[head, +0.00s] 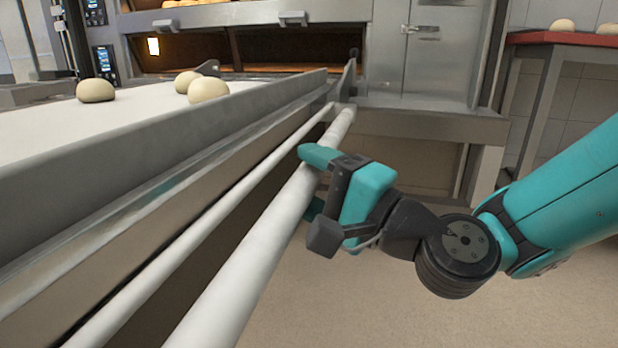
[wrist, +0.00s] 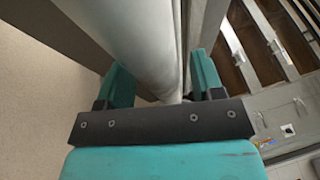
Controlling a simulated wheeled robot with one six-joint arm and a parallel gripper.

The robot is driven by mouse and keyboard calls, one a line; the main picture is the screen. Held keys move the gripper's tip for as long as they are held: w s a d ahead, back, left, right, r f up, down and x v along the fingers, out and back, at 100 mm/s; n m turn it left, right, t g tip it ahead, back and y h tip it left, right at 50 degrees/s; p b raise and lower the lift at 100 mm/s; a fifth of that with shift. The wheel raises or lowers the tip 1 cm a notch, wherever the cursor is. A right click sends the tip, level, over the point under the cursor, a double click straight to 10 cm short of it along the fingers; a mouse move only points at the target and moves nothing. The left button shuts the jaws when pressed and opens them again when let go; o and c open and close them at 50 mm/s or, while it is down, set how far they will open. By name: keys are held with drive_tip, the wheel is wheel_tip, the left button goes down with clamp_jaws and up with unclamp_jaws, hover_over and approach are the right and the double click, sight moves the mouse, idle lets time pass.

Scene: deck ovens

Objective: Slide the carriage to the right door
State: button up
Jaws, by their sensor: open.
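The carriage (head: 150,185) is a long flat loader with a white bed and grey side rail, running from the left foreground toward the ovens. A thick white bar (head: 262,235) runs along its near side, and a thinner pale rail lies beside it. My teal and black gripper (head: 308,182) is at the far part of the thick bar. In the wrist view the bar (wrist: 140,40) passes between the two open teal fingers (wrist: 165,82). I cannot tell whether the fingers touch it. The right oven door (head: 290,45) stands open behind, with a lit chamber to its left.
Several pale dough balls (head: 208,90) sit on the carriage bed. A steel cabinet (head: 425,55) with a latch stands right of the ovens. A red-topped table (head: 565,39) with dough is at the far right. Floor (head: 400,315) below my arm is clear.

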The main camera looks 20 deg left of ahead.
drive_tip(key=b+v, duration=0.7)
drive_tip(key=v, duration=0.4)
drive_tip(key=shift+d+b, duration=0.3)
drive_tip(key=shift+b, duration=0.05)
